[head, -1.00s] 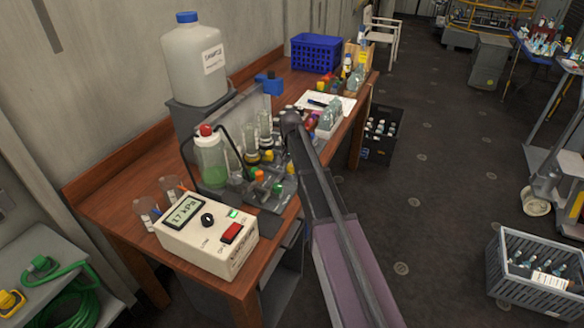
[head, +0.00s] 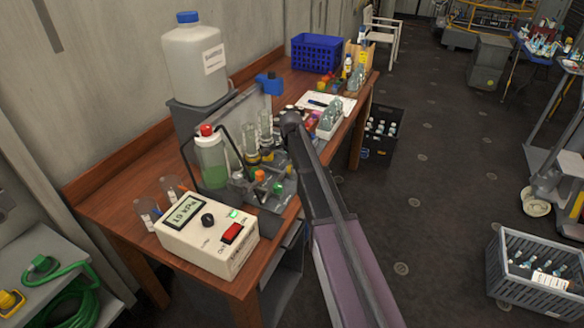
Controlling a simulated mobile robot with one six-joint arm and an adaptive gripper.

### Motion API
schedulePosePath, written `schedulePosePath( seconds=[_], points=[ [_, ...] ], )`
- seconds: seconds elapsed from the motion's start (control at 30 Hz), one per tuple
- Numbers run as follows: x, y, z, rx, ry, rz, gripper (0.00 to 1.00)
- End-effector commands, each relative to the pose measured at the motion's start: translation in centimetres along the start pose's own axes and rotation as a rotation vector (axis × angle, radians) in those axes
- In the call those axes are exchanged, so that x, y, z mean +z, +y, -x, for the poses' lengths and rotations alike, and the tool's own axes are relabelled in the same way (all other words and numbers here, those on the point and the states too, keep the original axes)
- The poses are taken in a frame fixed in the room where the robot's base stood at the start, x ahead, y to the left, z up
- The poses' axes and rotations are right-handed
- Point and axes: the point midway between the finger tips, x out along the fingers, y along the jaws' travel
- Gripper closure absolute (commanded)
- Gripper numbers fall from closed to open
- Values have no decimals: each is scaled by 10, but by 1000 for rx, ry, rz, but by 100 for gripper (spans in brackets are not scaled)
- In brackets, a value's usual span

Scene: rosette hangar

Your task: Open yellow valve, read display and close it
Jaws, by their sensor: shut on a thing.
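The display box (head: 209,232) stands at the near end of the wooden bench. Its screen (head: 185,211) shows a kPa reading in the teens; the second digit is hard to read. A green light and a red switch (head: 232,233) are on its top. Behind it is a valve rig with an orange knob (head: 259,175) and a green knob (head: 278,188). Small yellow parts (head: 267,156) show at the flask bases; I cannot make out which is the yellow valve. My arm crosses the rig's right side.
A bottle with green liquid (head: 212,162) and a large white jug (head: 195,60) stand behind the box. Two clear cups (head: 145,210) are at its left. A blue crate (head: 315,52) sits at the bench's far end. Floor to the right is clear up to a grey crate (head: 535,268).

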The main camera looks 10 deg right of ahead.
Motion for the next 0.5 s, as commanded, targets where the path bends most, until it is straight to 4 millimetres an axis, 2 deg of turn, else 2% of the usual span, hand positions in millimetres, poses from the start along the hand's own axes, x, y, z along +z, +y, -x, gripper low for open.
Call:
schedulePosePath(
  seconds=[0.5],
  points=[
    [-2, 5, -1, 9, 5, -60, 100]
  ],
)
